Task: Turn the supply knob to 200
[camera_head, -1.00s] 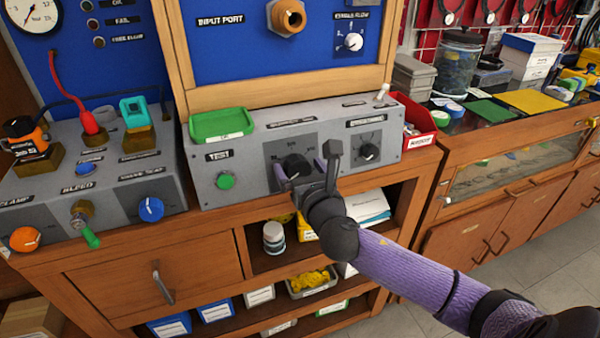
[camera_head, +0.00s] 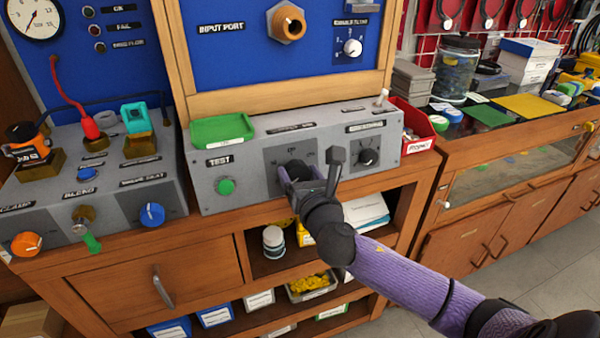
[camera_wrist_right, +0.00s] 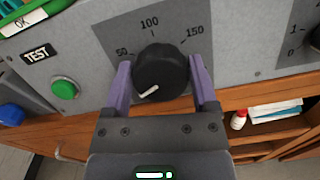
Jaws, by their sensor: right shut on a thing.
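The black supply knob (camera_wrist_right: 160,72) fills the middle of the right wrist view on a dark grey scale plate marked 50, 100 and 150. Its white pointer line points to the lower left, below the 50 mark. No 200 mark is visible there. My right gripper (camera_wrist_right: 161,66) has one purple finger on each side of the knob and is shut on it. In the head view my right gripper (camera_head: 303,179) covers much of the knob (camera_head: 295,170) on the grey panel (camera_head: 240,160). My left gripper is in neither view.
A second black knob (camera_head: 368,157) sits to the right on the same panel, and a green TEST button (camera_head: 225,187) to the left. Open shelves lie below.

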